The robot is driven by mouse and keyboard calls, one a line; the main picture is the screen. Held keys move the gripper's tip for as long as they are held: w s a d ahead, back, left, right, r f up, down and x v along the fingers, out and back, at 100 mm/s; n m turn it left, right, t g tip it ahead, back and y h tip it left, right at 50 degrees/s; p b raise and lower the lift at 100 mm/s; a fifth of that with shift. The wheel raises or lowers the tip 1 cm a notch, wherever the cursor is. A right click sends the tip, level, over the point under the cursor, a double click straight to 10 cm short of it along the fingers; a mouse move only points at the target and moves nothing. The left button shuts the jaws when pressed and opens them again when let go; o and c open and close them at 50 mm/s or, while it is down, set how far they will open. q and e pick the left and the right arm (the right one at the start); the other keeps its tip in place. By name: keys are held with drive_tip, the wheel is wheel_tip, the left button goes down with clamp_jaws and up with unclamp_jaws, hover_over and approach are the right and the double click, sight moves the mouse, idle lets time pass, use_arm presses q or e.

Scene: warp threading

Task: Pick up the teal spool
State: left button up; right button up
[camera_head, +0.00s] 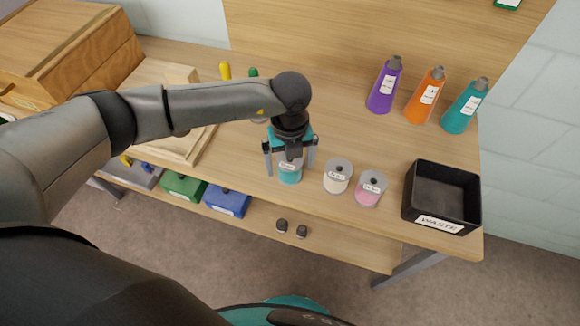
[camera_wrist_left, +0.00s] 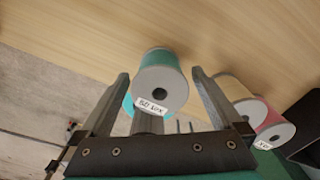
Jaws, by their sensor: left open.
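The teal spool (camera_head: 290,174) stands on the wooden table near its front edge, with grey-white end discs and a printed label. My left gripper (camera_head: 290,153) is directly over it, fingers pointing down and spread on either side of it. In the left wrist view the teal spool (camera_wrist_left: 160,82) appears between the two open fingers, with its label toward the camera. A gap shows between the spool and each finger there. I cannot tell whether the fingertips reach below the spool's top. My right gripper is not in view.
A cream spool (camera_head: 337,177) and a pink spool (camera_head: 370,188) stand close on the right, then a black waste bin (camera_head: 441,197). Purple (camera_head: 384,88), orange (camera_head: 424,98) and teal (camera_head: 463,108) bottles stand at the back right. A wooden box (camera_head: 70,55) is at the left.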

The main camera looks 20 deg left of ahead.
use_arm(q)
drive_tip(key=shift+f, duration=0.25)
drive_tip(key=c, duration=1.4)
drive_tip(key=shift+r, duration=0.1)
